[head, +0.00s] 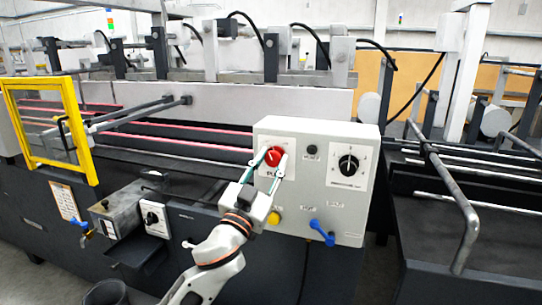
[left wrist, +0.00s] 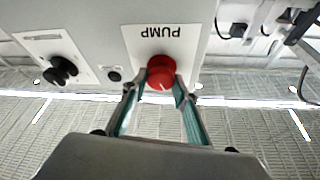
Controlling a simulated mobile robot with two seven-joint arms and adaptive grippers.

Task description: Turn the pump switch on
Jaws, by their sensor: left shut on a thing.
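The pump switch is a red round knob (head: 273,156) on a white plate marked PUMP, at the upper left of a grey control box (head: 335,215). The knob also shows in the left wrist view (left wrist: 161,73), with a pale pointer line on its face. My left gripper (head: 273,163) is at the knob, one finger on each side, shut on it. The fingertips cover part of the knob's sides. In the left wrist view the plate lettering appears upside down. My right gripper is not in view.
A black rotary knob (head: 348,165) is right of the pump switch, with a small black button (head: 312,149) between them. Lower on the box are a yellow button (head: 275,218) and a blue lever (head: 321,232). A yellow frame (head: 88,140) stands at left; metal rails (head: 445,185) lie right.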

